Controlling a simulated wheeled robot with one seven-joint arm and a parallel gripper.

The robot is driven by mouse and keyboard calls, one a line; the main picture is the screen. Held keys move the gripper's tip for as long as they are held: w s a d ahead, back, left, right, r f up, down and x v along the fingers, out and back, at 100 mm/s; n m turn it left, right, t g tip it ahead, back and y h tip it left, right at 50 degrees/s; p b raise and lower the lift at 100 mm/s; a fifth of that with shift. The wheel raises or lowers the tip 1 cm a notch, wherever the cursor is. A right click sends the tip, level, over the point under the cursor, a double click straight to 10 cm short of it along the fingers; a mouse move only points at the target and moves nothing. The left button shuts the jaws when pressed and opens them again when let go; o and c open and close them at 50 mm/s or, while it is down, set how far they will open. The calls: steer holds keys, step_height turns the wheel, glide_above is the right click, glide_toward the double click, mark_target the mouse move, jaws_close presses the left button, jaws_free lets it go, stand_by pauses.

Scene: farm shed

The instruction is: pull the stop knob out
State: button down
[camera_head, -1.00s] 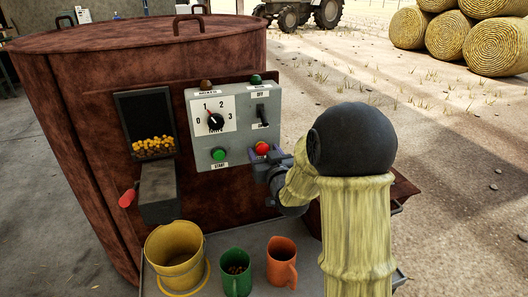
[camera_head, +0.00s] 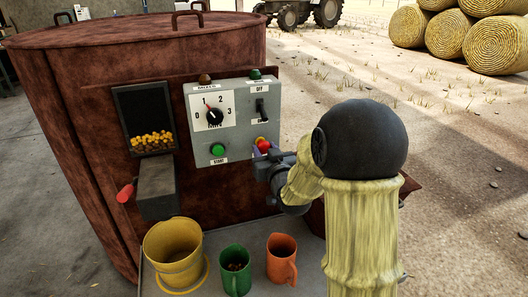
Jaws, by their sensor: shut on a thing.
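The red stop knob (camera_head: 264,147) is at the lower right of the grey control panel (camera_head: 238,144). It stands off from the yellow piece (camera_head: 261,140) behind it. My gripper (camera_head: 266,155) is shut on the red knob, with its fingers at the knob's sides. My wrist and yellow-sleeved arm cover the area to the right of the knob. The finger contact is small and partly hidden.
A green start button (camera_head: 217,150), a dial (camera_head: 214,117) and a lever switch (camera_head: 262,109) share the panel. A yellow bucket (camera_head: 174,245), a green mug (camera_head: 235,282) and an orange mug (camera_head: 281,266) stand below. A red-handled chute (camera_head: 157,187) juts out at left.

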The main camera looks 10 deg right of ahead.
steer(key=shift+f, duration=0.15)
steer(key=c, duration=1.2)
jaws_free()
steer(key=shift+s, duration=0.1)
steer(key=o, duration=0.3)
steer(key=shift+s, duration=0.1)
steer(key=shift+s+d, duration=0.1)
steer(key=shift+s, duration=0.25)
steer(key=shift+s+d+b, duration=0.25)
steer(key=shift+s+b, duration=1.55)
steer(key=shift+s, duration=0.9)
steer(key=shift+s+d+b, duration=0.2)
steer(key=shift+s+b, duration=1.65)
steer(key=shift+s, duration=0.9)
steer(key=shift+s+d+b, duration=0.25)
steer(key=shift+s+b, duration=1.55)
steer(key=shift+s, duration=0.9)
